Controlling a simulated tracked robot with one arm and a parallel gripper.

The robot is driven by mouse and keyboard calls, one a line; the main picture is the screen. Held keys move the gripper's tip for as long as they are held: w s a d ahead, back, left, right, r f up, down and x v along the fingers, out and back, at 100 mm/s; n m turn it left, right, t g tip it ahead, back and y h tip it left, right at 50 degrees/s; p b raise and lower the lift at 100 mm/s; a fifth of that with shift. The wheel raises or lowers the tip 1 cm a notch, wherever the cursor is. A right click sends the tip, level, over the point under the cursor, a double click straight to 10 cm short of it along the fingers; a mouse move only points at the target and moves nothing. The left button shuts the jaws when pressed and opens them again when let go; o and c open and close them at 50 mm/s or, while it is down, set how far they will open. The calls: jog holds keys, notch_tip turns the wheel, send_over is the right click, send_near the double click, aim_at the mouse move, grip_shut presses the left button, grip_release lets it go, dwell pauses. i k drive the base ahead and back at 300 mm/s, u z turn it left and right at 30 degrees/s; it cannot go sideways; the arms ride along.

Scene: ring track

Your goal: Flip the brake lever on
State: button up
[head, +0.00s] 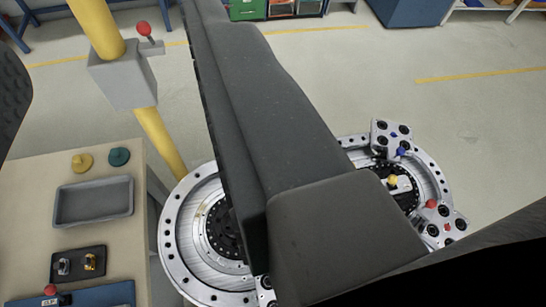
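A lever with a red ball knob (143,29) stands at the upper left. Its short grey bracket (152,48) sits at the top right of a grey box (124,82). The box is fixed to a thick yellow post (163,143). The knob points up in the picture; I cannot tell from this which setting the lever is in. A broad dark grey link of my arm crosses the middle of the view, to the right of the lever and apart from it in the picture. My gripper's fingers do not show.
A round metal ring track (174,247) with clamp blocks (391,137) lies partly behind my arm. Open floor shows at right.

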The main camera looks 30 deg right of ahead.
aim_at(392, 180)
jog(key=u, duration=0.2)
jog(key=k, duration=1.3)
jog(key=z, duration=0.35)
